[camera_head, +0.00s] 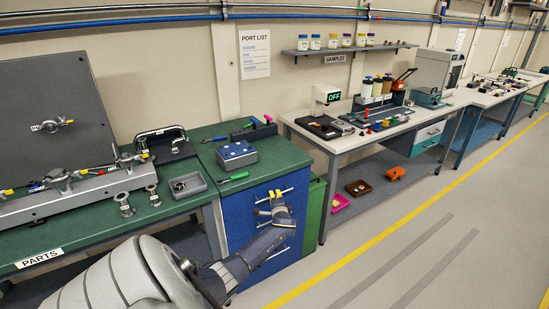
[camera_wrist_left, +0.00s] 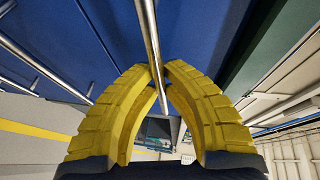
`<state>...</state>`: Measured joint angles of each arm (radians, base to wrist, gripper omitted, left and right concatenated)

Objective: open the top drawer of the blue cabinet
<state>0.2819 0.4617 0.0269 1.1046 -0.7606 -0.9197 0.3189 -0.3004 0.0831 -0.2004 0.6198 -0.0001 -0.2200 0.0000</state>
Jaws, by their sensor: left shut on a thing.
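The blue cabinet (camera_head: 240,207) stands under the green bench top, with metal bar handles on its front. My left gripper (camera_head: 272,199) is at the cabinet's top handle (camera_head: 288,190). In the left wrist view the yellow fingertips (camera_wrist_left: 160,72) are shut around a metal bar, the handle (camera_wrist_left: 149,25), with the blue drawer front (camera_wrist_left: 195,25) just behind it. The top drawer looks flush with the cabinet front, though my gripper and arm hide part of that front. My right gripper is not in view.
A blue box (camera_head: 236,155) and a green-handled screwdriver (camera_head: 233,178) lie on the cabinet's green top. A green bin (camera_head: 313,207) stands right of the cabinet, beside a white-topped workbench (camera_head: 345,143). The floor in front is clear, with a yellow line (camera_head: 385,237).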

